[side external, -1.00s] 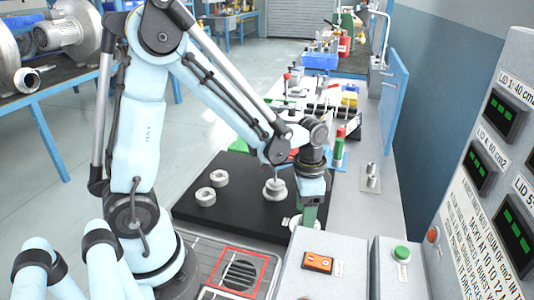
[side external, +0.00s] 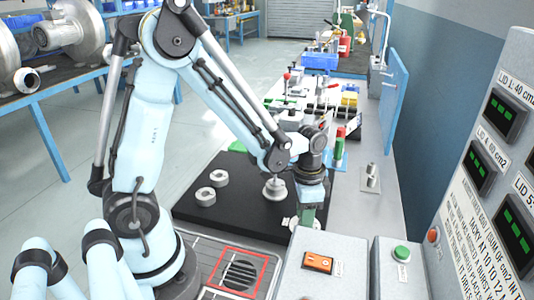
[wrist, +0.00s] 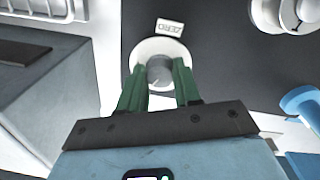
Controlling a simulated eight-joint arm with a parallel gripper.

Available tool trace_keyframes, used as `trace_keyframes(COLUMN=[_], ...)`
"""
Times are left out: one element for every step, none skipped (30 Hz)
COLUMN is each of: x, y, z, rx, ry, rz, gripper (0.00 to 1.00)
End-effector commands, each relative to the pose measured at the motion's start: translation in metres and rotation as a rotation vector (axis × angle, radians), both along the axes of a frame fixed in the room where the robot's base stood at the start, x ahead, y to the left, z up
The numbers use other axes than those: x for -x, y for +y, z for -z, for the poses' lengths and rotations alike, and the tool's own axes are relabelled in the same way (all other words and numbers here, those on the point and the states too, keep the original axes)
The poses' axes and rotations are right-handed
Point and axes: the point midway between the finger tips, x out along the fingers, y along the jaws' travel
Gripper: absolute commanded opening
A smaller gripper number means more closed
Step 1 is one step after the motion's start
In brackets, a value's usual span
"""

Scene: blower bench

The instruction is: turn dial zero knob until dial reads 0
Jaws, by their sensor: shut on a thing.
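The grey zero knob (wrist: 160,70) stands on a round white base (wrist: 150,47) in the wrist view. It carries a pale pointer line. A small white label with dark lettering (wrist: 169,27) lies beside the base; it appears upside down. My gripper (wrist: 159,84) has green fingers on both sides of the knob and is shut on it. In the side external view my gripper (side external: 306,216) points down at the near right edge of the black mat (side external: 235,212), and the knob is hidden there. I cannot make out a dial reading in either view.
A grey box with an orange switch (side external: 318,262) stands close in front. A green button box (side external: 401,254) is to the right.

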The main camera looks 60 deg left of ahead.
Motion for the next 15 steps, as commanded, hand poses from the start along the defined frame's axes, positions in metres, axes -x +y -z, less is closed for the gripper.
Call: trace_keyframes(x=[0.0001,0.0001,0.0001,0.0001,0.0001,0.0002,0.0002,0.0002,0.0003,0.0003,0.0004,0.0004,0.0005,0.0006,0.0006], y=[-0.0002,-0.0002,-0.0002,-0.0002,-0.0003,-0.0002,-0.0002,-0.0002,-0.0003,-0.0003,-0.0004,-0.0004,-0.0004,-0.0005,-0.0005], z=[-0.0002,-0.0002,-0.0002,-0.0002,-0.0002,-0.0002,-0.0002,-0.0002,-0.0001,-0.0001,-0.0001,0.0,0.0,0.0,0.0], rx=[0.001,0.001,0.001,0.001,0.001,0.001,0.001,0.001,0.001,0.001,0.001,0.001,0.001,0.001,0.001], ry=[0.0,0.001,0.001,0.001,0.0,0.001,0.001,0.001,0.001,0.001,0.001,0.001,0.001,0.001,0.001], rz=[-0.002,-0.004,-0.009,-0.014,-0.02,-0.032,-0.042,-0.053,-0.073,-0.088,-0.106,-0.132,-0.153,-0.177,-0.209], gripper=[0.02,0.02,0.02,0.02,0.02,0.02,0.02,0.02,0.02,0.02,0.02,0.02,0.02,0.02,0.02])
